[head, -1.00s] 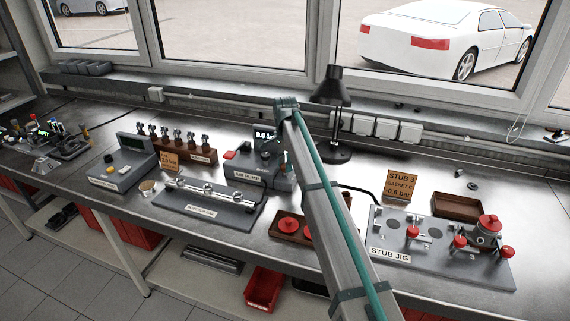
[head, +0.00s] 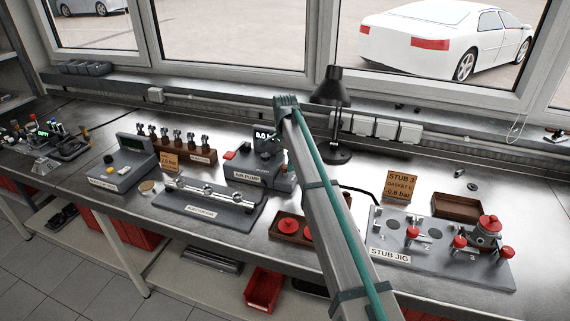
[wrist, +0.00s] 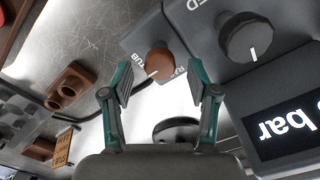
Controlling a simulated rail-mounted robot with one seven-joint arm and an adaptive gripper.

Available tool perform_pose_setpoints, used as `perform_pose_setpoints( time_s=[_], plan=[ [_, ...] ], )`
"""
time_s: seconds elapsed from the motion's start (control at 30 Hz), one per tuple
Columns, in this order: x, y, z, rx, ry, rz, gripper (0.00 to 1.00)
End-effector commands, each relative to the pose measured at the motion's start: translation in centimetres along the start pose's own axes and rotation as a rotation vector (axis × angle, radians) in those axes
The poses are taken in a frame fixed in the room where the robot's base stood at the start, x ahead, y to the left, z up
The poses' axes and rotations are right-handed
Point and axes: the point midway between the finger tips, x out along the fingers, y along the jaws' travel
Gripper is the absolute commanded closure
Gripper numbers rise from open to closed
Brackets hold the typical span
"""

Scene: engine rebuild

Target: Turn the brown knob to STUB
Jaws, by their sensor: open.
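The brown knob (wrist: 159,60) sits on a grey panel in the wrist view, with STUB lettering on its left and RAIL-like lettering on its right. Its white pointer mark slants to the lower left in the picture; I cannot tell exactly which label it points at. My gripper (wrist: 159,82) is open, with its fingers on either side of the knob's near side and a gap to each. In the head view my arm reaches the air pump (head: 248,175), and the gripper there is mostly hidden behind the arm.
A larger black knob (wrist: 247,38) and a lit bar display (wrist: 286,125) lie close to the right finger. In the head view the stub jig (head: 390,257) stands at right, a black lamp (head: 333,90) behind, and a grey rail fixture (head: 208,208) at left front.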

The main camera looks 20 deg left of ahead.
Motion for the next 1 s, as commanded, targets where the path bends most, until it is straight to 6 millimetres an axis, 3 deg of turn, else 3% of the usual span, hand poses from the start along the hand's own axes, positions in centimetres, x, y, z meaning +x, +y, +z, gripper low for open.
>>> perform_pose_setpoints(
  time_s=[0.53,0.73,1.0],
  plan=[
    [-9.4,-0.1,-0.1,0.0,0.001,-0.002,0.4],
    [-10.9,-0.1,-0.1,0.001,0.001,-0.001,0.4],
    [-11.2,0.0,0.0,0.0,0.001,-0.001,0.4]
  ],
)
